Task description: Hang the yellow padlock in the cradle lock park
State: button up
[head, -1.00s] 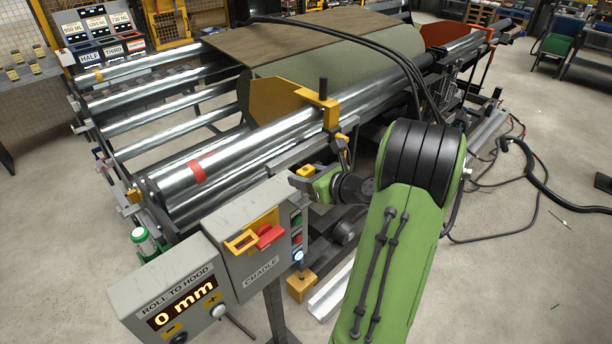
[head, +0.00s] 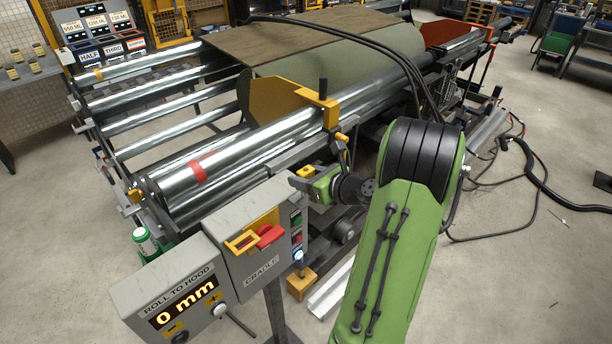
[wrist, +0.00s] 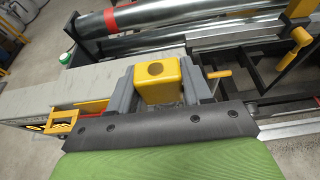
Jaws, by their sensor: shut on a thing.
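The yellow padlock (wrist: 158,86) is a small yellow block with a round dark recess in its face. It sits between the two grey fingers of my gripper (wrist: 159,68), which is shut on it. In the head view the padlock (head: 306,171) shows as a small yellow patch at the green wrist, above and right of the grey CRADLE box (head: 262,278). That box has a yellow bracket (head: 240,243) and a red handle (head: 270,236), both apart from the padlock. I cannot tell which part is the lock park. The padlock's shackle is not clearly visible.
Shiny steel rollers (head: 240,150) run behind the box, with a yellow plate (head: 287,102) on them. A display box (head: 170,296) reading 0 mm adjoins at the left. A yellow peg (wrist: 219,74) is close right of my gripper. Black cables (head: 545,185) lie on the right floor.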

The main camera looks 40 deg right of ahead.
aim_at(306, 196)
jog(key=shift+f, duration=0.1)
dwell(0.3)
jog(key=shift+f+b, duration=0.3)
jog(key=shift+f, duration=0.05)
jog(key=shift+f+b, duration=1.45)
jog(key=shift+f, duration=0.6)
jog(key=o, duration=1.2)
jog(key=p+v, duration=0.1)
jog(key=v, duration=1.4)
jog(key=shift+s+r, duration=0.1)
jog(key=shift+s, duration=0.3)
jog(key=shift+w, duration=0.1)
